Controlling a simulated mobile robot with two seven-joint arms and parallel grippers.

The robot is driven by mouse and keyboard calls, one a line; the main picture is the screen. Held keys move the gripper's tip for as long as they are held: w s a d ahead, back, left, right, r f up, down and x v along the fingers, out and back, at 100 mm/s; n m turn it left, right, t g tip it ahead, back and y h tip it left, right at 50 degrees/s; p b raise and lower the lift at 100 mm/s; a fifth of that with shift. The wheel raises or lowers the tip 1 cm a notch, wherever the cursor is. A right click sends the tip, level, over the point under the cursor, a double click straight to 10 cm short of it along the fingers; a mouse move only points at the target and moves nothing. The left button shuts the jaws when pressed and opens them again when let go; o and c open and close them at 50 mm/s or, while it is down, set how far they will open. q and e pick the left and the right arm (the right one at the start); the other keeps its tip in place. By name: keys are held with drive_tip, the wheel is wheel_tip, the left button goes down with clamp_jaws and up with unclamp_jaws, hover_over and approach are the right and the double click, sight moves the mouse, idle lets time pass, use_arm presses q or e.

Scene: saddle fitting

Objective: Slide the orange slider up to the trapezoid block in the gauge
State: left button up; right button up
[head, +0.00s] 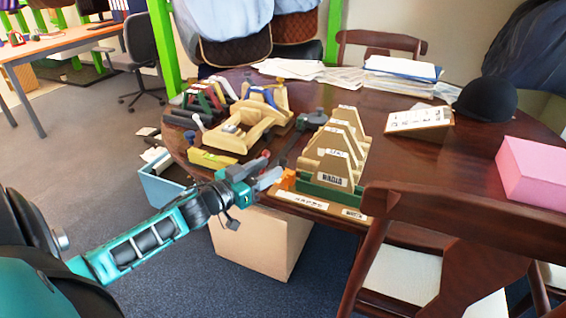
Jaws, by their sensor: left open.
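An orange slider (288,180) shows in the head view at the table's near edge, beside the left end of a green base. Pale wooden trapezoid-shaped blocks (332,160) stand upright in a row there, the front one with a dark-lettered label. I cannot tell which one the gauge holds. The orange slider appears just left of the front block; whether they touch is too small to tell. My left gripper (268,172) is open, close to the left of the slider, its fingers toward it. Any contact is unclear. My right gripper is not in view.
Wooden saddle-shaped parts (242,128) and a yellow level (212,159) lie left on the dark table (400,165). A dark bar (292,143) lies between them and the blocks. A tilted sign (419,119), black helmet (487,98) and pink box (533,171) are right. A chair (455,212) stands in front.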

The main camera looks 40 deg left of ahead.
sight(280, 162)
use_arm(q)
drive_tip(key=shift+w+d+b, duration=0.2)
drive_tip(key=shift+w+d, duration=0.05)
drive_tip(key=shift+w, duration=1.25)
drive_tip(key=shift+w+d+b, duration=0.2)
drive_tip(key=shift+w, duration=1.25)
clamp_jaws()
